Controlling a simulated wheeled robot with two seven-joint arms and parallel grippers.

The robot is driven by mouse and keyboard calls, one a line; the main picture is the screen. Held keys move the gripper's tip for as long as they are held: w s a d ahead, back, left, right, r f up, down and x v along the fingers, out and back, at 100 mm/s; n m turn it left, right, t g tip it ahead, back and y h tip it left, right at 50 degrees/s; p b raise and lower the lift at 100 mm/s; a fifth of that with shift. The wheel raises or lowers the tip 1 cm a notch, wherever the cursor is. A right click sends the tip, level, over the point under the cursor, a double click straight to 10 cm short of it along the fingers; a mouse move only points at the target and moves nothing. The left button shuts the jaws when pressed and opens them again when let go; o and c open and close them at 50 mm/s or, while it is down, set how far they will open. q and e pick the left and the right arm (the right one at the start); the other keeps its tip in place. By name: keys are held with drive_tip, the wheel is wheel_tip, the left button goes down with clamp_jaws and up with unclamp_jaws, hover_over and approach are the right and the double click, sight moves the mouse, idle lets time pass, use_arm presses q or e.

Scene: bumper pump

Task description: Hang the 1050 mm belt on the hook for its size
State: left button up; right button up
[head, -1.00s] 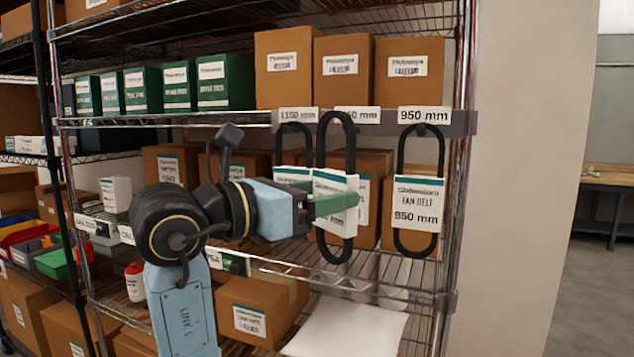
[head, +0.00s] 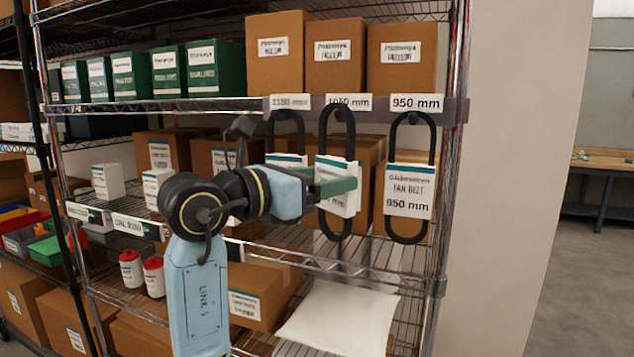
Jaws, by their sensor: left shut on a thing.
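My left gripper (head: 335,187) has green fingers and is shut on a black looped belt (head: 334,230) at its white card sleeve (head: 334,207). The belt hangs upright, its top loop just at the lower edge of the 1050 mm label (head: 352,103) and partly over it. The hook under that label is hard to make out, so I cannot tell if the loop is around it. A 950 mm belt (head: 409,203) hangs to the right under its 950 mm label (head: 416,103). Another belt (head: 285,120) hangs to the left under the 1150 mm label (head: 290,102). My right gripper is not in view.
The labels sit on the front edge of a wire shelf (head: 200,106). Cardboard boxes (head: 335,55) and green boxes (head: 216,68) stand above. More cartons (head: 370,155) stand close behind the belts. A white sheet (head: 338,318) lies below. The aisle at right is clear.

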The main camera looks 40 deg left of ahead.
sight(322, 176)
use_arm(q)
drive_tip(key=shift+w+a, duration=0.25)
drive_tip(key=shift+w, duration=0.65)
drive_tip(key=shift+w+a, duration=0.2)
drive_tip(key=shift+w, duration=0.65)
drive_tip(key=shift+w+a+f+b, duration=0.1)
drive_tip(key=shift+w+f+b, duration=0.35)
drive_tip(key=shift+w+f, duration=0.1)
